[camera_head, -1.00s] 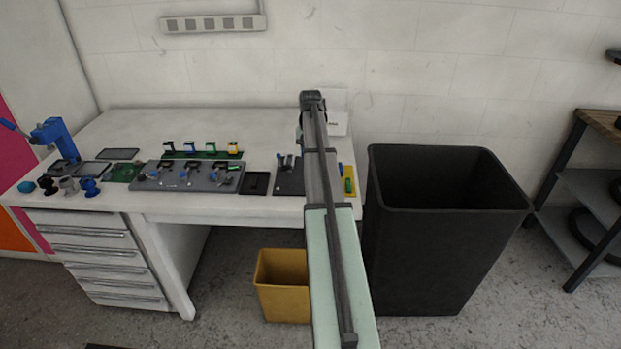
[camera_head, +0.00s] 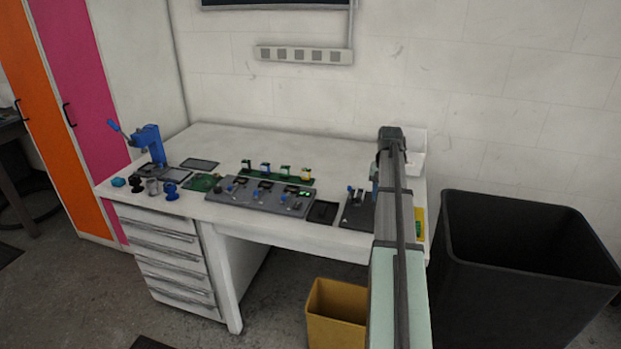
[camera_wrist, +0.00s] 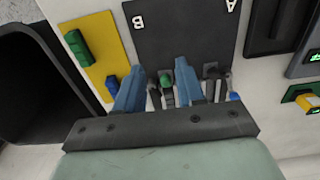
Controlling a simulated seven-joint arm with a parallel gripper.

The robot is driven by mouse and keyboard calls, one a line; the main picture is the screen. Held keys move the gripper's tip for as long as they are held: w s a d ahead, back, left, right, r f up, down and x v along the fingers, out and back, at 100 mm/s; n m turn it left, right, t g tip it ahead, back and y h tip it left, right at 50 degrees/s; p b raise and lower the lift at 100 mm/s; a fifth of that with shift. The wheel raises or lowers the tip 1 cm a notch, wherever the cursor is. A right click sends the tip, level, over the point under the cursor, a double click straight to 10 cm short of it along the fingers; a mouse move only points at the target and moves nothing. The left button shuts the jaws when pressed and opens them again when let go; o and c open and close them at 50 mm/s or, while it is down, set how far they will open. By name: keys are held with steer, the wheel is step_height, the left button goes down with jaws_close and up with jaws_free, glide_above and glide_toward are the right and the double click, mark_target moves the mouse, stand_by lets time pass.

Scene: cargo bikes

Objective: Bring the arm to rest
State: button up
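My gripper (camera_wrist: 160,66) shows in the wrist view as two blue fingers, spread apart with nothing clearly held between them. It is above a dark board (camera_wrist: 190,30) marked A and B. Small grey parts and a green-topped part (camera_wrist: 166,82) show between and beside the fingers; their exact contact is hard to tell. In the head view my arm (camera_head: 390,230) reaches out over the right end of the white workbench (camera_head: 280,141) and hides most of the gripper. The dark board (camera_head: 352,222) lies just left of my arm.
A yellow plate (camera_wrist: 97,45) with green and blue parts lies beside the board. A black bin (camera_head: 515,285) stands right of the bench, a yellow bin (camera_head: 335,315) below its front edge. A grey fixture (camera_head: 255,202) and a blue press (camera_head: 150,145) are further left.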

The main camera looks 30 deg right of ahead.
steer(key=shift+a, duration=0.1)
steer(key=s+a+r+n+t+y, duration=0.1)
steer(key=s+a+r+n+t, duration=0.15)
steer(key=a, duration=0.45)
steer(key=s+a+r+n+t+y, duration=0.1)
steer(key=s+a+r+n+t, duration=0.2)
steer(key=a, duration=0.4)
steer(key=s+a+f+g, duration=0.2)
steer(key=a+f, duration=0.5)
steer(key=f, duration=0.5)
steer(key=s+a+f+n+g, duration=0.1)
steer(key=s+a+f+g, duration=0.15)
steer(key=a+f, duration=0.7)
steer(key=s+a+f+g, duration=0.15)
steer(key=a+f, duration=0.25)
steer(key=f, duration=1)
steer(key=s+a+f+g, duration=0.2)
steer(key=s+a+f, duration=0.2)
steer(key=s, duration=0.5)
steer(key=s+a+f+n+g+h, duration=0.1)
steer(key=s+a+f, duration=0.3)
steer(key=s+f, duration=0.5)
steer(key=s+a+f+n+g+h, duration=0.1)
steer(key=s+a+f+g, duration=0.2)
steer(key=s+f, duration=0.4)
steer(key=s+a, duration=0.1)
steer(key=s, duration=0.2)
steer(key=shift+a+f, duration=0.15)
steer(key=shift+f, duration=0.1)
